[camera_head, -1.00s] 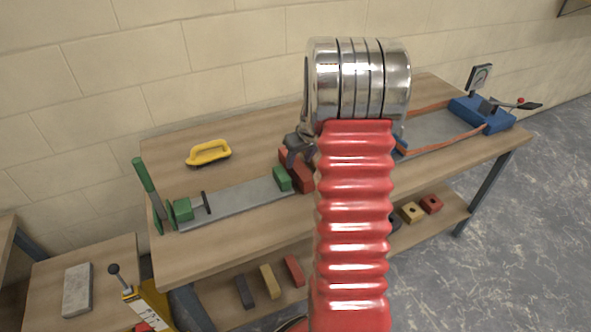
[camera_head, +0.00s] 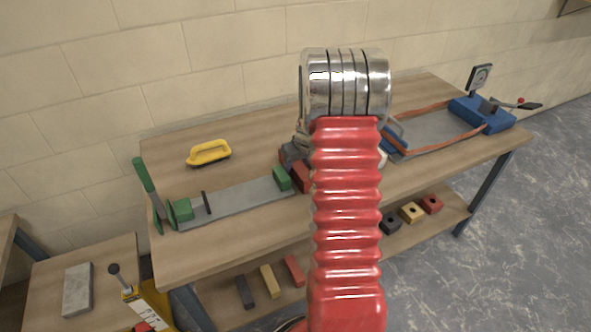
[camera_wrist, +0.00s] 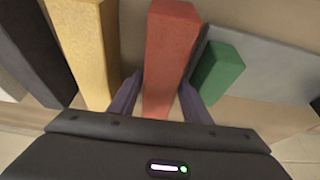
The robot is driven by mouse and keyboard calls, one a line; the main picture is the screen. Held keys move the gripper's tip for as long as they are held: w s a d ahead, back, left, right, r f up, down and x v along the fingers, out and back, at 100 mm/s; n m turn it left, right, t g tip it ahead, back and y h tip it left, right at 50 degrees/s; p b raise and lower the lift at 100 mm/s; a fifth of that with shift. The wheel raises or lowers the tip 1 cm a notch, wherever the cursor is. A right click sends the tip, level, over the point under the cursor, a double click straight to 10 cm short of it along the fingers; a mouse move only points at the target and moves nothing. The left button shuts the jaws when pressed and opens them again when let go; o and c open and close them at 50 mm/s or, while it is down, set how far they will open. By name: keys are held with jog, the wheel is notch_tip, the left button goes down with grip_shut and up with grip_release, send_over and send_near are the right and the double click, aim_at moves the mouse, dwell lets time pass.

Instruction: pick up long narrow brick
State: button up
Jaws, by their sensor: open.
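A long narrow red brick (camera_wrist: 170,55) lies lengthwise in the middle of the wrist view. It also shows in the head view (camera_head: 301,177), partly hidden by my arm, beside the green block (camera_head: 282,178). My gripper (camera_wrist: 159,98) is open, with one dark finger at each side of the red brick's near part. No grip on it shows. In the head view the dark gripper (camera_head: 294,154) is at the red brick, mostly hidden by my arm. A yellow brick (camera_wrist: 86,45) and a dark brick (camera_wrist: 33,48) lie left of the red one in the wrist view.
The green block (camera_wrist: 217,73) and grey plate (camera_wrist: 272,75) are close right of the red brick in the wrist view. A yellow float (camera_head: 208,153) lies on the bench. A blue device (camera_head: 482,114) stands at the right. Several bricks lie on the lower shelf.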

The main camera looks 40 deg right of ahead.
grip_shut()
dwell(0.5)
jog(key=shift+r, duration=0.1)
